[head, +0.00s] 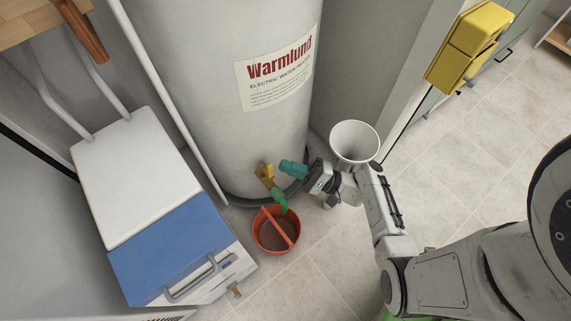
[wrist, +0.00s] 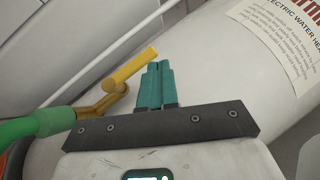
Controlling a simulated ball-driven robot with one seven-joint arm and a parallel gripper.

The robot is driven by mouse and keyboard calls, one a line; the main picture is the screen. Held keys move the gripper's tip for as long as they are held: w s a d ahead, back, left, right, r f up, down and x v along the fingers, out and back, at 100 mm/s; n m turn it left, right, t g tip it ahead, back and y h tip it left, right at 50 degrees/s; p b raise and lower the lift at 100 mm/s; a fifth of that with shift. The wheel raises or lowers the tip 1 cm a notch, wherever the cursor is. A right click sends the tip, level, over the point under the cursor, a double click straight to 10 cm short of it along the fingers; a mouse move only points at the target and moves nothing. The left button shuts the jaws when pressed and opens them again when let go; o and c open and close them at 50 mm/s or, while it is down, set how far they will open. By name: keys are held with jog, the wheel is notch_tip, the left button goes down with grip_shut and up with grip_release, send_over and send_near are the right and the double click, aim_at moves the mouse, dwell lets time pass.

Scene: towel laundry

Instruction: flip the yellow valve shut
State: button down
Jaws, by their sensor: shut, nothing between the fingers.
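The yellow valve (head: 265,172) sticks out low on the front of the white water heater (head: 225,130). In the wrist view its yellow lever (wrist: 130,70) slants up to the right from a brass-coloured body. A green hose end (head: 279,200) hangs from the valve over an orange bucket (head: 268,236). The hose also shows in the wrist view (wrist: 35,125). My gripper (head: 286,167), with teal fingers, is just right of the valve. Its fingers are shut and empty in the wrist view (wrist: 156,66), beside the lever. I cannot tell whether they touch it.
A white and blue unit (head: 165,230) with a grey handle stands at the left. A white open-topped container (head: 354,141) shows by my arm. A yellow box (head: 468,46) is at the upper right. The tiled floor around the bucket's front is clear.

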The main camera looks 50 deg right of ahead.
jog(key=v, duration=0.9)
jog(key=shift+s+b, duration=0.15)
jog(key=shift+b, duration=0.15)
jog(key=shift+d+f, duration=0.1)
jog(key=shift+d, duration=0.05)
